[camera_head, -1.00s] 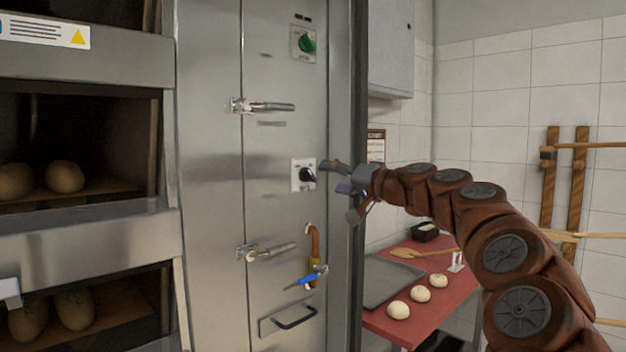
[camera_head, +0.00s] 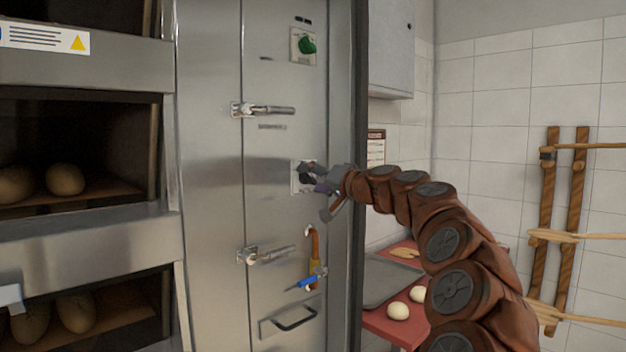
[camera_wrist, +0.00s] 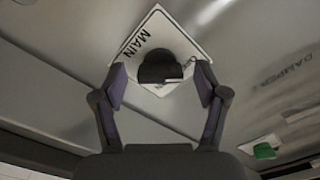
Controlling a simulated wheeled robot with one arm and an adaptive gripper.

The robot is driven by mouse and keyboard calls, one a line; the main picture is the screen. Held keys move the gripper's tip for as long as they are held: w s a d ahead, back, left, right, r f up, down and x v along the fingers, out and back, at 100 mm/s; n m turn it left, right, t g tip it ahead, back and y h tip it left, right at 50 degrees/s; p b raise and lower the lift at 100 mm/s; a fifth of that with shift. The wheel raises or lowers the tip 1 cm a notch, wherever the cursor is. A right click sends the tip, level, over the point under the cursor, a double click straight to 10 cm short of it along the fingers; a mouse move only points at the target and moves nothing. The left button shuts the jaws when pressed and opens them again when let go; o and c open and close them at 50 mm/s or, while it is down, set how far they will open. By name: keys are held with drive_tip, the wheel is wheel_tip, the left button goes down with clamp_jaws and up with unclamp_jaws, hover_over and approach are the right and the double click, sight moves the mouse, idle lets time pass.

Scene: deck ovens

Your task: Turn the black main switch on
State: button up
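The black main switch (camera_wrist: 160,68) sits on a white square plate (camera_wrist: 193,29) marked MAIN, on the steel oven side panel. In the head view the switch (camera_head: 305,178) is partly covered by my gripper (camera_head: 322,186). In the wrist view my gripper (camera_wrist: 161,88) is open, with one finger on each side of the black knob. Gaps show between the fingertips and the knob. The knob carries a pale mark at its lower edge. Whether the fingertips reach as deep as the knob is hard to tell.
A green knob (camera_head: 307,45) sits above on the same panel; it shows in the wrist view (camera_wrist: 264,151) near a DAMPER label. Latches (camera_head: 262,110) (camera_head: 266,254), a blue-handled item (camera_head: 306,281) and a drawer handle (camera_head: 295,318) are nearby. A red table (camera_head: 378,322) holds dough balls.

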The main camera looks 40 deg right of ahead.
drive_tip(key=c, duration=1.1)
drive_tip(key=shift+c, duration=0.2)
drive_tip(key=shift+r+m+p, duration=0.1)
drive_tip(key=shift+m+p, duration=0.2)
drive_tip(key=shift+p, duration=0.05)
drive_tip(key=m+p, duration=0.3)
drive_tip(key=shift+r+m, duration=0.15)
drive_tip(key=shift+m, duration=0.15)
drive_tip(key=m+p, duration=0.5)
drive_tip(key=shift+m, duration=0.3)
drive_tip(key=m+p, duration=0.4)
drive_tip(key=shift+p, duration=0.3)
drive_tip(key=shift+f+m+p, duration=0.2)
drive_tip(key=shift+m+p, duration=1.45)
drive_tip(key=shift+m, duration=0.35)
drive_tip(key=shift+f, duration=0.1)
